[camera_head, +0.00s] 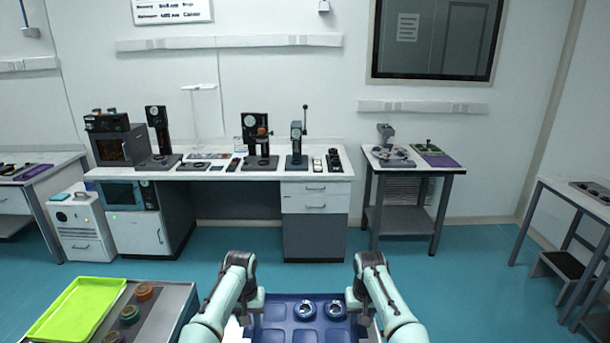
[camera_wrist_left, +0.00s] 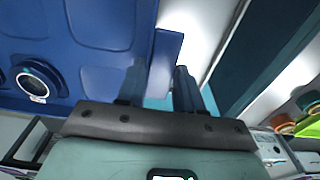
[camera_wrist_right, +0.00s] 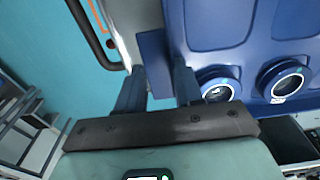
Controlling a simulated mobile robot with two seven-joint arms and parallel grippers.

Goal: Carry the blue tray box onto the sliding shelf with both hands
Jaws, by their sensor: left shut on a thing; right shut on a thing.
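The blue tray box (camera_head: 308,334) is at the bottom centre of the head view, cut off by the lower edge. It holds round metal-rimmed parts in some of its pockets. My left gripper (camera_head: 254,304) is shut on the tray's left side; in the left wrist view its fingers (camera_wrist_left: 160,84) stand either side of a blue tab (camera_wrist_left: 164,62). My right gripper (camera_head: 358,302) is shut on the right side; in the right wrist view its fingers (camera_wrist_right: 157,86) straddle a matching tab (camera_wrist_right: 154,62). I cannot pick out the sliding shelf for certain.
A grey table with a lime-green tray (camera_head: 78,308) and several small round parts stands at the lower left. A long white bench (camera_head: 220,172) with instruments and a small side table (camera_head: 412,160) line the back wall. Teal floor (camera_head: 460,270) is clear ahead and to the right.

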